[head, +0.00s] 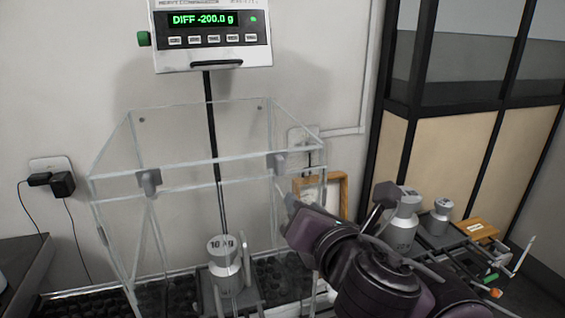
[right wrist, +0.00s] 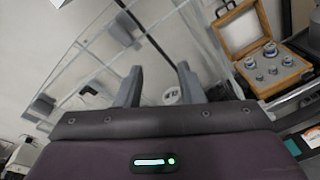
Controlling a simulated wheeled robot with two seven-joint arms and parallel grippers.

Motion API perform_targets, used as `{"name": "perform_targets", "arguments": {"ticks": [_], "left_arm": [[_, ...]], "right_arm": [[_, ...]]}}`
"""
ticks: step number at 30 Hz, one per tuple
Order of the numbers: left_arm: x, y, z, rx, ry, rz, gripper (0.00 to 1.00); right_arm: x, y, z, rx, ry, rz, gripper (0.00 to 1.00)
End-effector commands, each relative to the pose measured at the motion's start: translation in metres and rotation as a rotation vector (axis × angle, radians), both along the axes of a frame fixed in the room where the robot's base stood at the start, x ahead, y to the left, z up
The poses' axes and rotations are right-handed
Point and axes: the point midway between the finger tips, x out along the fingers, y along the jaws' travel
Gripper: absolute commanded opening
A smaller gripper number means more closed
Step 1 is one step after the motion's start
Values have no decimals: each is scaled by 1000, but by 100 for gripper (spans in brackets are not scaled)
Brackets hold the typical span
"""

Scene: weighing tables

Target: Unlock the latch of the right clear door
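A clear case (head: 185,165) stands in front of the wall. It has a grey latch (head: 276,163) at the right of its upper edge and another grey latch (head: 148,181) at the left. A grey latch also shows upper left in the right wrist view (right wrist: 120,28). My right gripper (head: 289,199) is just below and right of the right latch, apart from it. In the right wrist view its two grey fingers (right wrist: 160,72) are spread with nothing between them. My left gripper is not in view. Whether the latch is locked is not clear.
A 10 kg weight (head: 222,250) stands inside the case. The display unit (head: 212,35) above reads DIFF -200.0 g. More weights (head: 440,215) stand on the right. An open wooden box (right wrist: 262,48) of small weights lies right of the case.

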Motion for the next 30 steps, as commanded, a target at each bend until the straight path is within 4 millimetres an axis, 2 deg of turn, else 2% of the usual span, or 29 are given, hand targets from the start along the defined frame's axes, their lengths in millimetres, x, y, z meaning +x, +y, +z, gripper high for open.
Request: {"name": "perform_targets", "arguments": {"ticks": [1, 6, 11, 14, 24, 30], "left_arm": [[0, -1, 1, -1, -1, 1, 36], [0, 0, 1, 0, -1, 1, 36], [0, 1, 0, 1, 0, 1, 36], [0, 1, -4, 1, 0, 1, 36], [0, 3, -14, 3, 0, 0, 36], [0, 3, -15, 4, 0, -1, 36]], "right_arm": [[-5, 2, 15, -89, -68, 20, 35], [-21, 7, 47, -371, -250, 62, 35], [-24, 10, 54, -476, -310, 72, 35], [-15, 13, 53, -480, -312, 72, 35], [35, 29, 54, -477, -309, 74, 35], [47, 33, 55, -475, -310, 73, 35]]}}
